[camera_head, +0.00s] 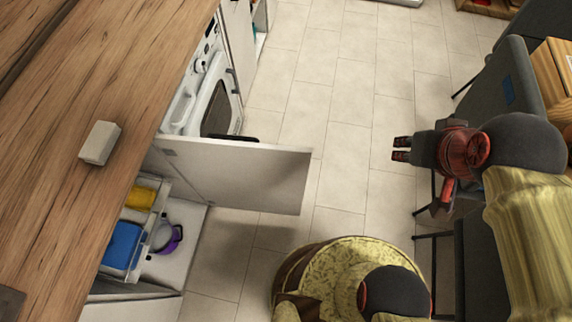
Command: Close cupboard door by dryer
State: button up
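The cupboard door (240,175) is a pale grey panel that stands open, swung out from under the wooden counter into the floor space. Its top edge shows, and its hinge side is at the left near the counter. The white front-loading dryer (212,90) is just beyond it, with a dark round window. My gripper (401,149) is at the right, above the floor and well apart from the door's free edge. Its two dark fingers point left, with a small gap and nothing between them.
The open cupboard (185,255) holds a yellow item (141,197), a blue item (123,246) and a purple-and-clear item (167,234). A small beige block (100,143) lies on the counter (60,190). Dark chairs (515,75) stand at the right. Tiled floor (340,100) lies clear between.

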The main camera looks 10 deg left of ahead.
aim_at(241, 173)
jog(key=i+l+z, duration=0.35)
jog(key=i, duration=0.35)
jog(key=i+u, duration=0.45)
jog(key=u, duration=0.3)
jog(key=i+l+u, duration=0.2)
jog(key=u, duration=0.15)
jog(key=i+u, duration=0.15)
jog(key=u, duration=0.3)
jog(key=i+u, duration=0.1)
jog(key=u, duration=0.4)
jog(key=i+l+u, duration=0.1)
jog(key=u, duration=0.35)
jog(key=l+u, duration=0.2)
jog(key=u, duration=0.25)
jog(key=i+l+u, duration=0.1)
jog(key=u, duration=0.4)
jog(key=i+l+u, duration=0.1)
jog(key=l+u, duration=0.2)
jog(key=u, duration=0.15)
jog(key=i+l+u, duration=0.1)
jog(key=l+u, duration=0.55)
jog(key=u, duration=0.25)
jog(key=k+j, duration=0.2)
jog(key=j, duration=0.15)
jog(key=k+j+u, duration=0.15)
jog(key=k+j, duration=0.25)
jog(key=j, duration=0.3)
jog(key=l+u, duration=0.05)
